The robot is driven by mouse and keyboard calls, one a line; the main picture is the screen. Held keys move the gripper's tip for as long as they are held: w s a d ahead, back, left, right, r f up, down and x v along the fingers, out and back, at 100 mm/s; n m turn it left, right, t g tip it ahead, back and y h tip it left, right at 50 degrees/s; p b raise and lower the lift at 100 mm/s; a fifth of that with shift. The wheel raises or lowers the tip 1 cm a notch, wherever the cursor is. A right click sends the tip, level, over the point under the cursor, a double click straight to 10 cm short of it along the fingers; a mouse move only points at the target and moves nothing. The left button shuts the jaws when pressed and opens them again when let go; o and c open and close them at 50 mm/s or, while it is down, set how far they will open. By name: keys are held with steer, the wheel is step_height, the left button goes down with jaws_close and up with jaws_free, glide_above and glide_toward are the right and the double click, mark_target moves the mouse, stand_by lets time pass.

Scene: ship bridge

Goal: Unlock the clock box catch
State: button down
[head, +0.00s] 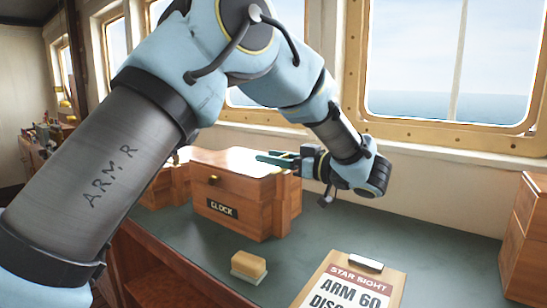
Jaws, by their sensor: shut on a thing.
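The clock box (238,206) is a wooden box with a closed lid and a dark "CLOCK" label on its front. It stands on the green-grey counter. A small round brass fitting (214,180) sits on the upper front, left of the middle; I cannot tell for sure that it is the catch. My gripper (268,157) reaches in from the right, with its teal fingers pointing left over the right part of the lid. It is apart from the brass fitting. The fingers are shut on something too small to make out. I cannot tell whether they touch the lid.
A sponge-like tan block (249,265) lies in front of the box. A "STAR SIGHT" clipboard (366,265) lies at the front right. A wooden cabinet (526,240) stands at the right edge. Another wooden box (168,187) is partly hidden behind my arm. The counter (440,255) between clipboard and cabinet is clear.

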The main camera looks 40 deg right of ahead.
steer(key=shift+r, duration=0.1)
steer(key=shift+c, duration=1.8)
jaws_free()
steer(key=b+v, duration=0.2)
steer(key=v, duration=0.8)
steer(key=shift+s, duration=0.4)
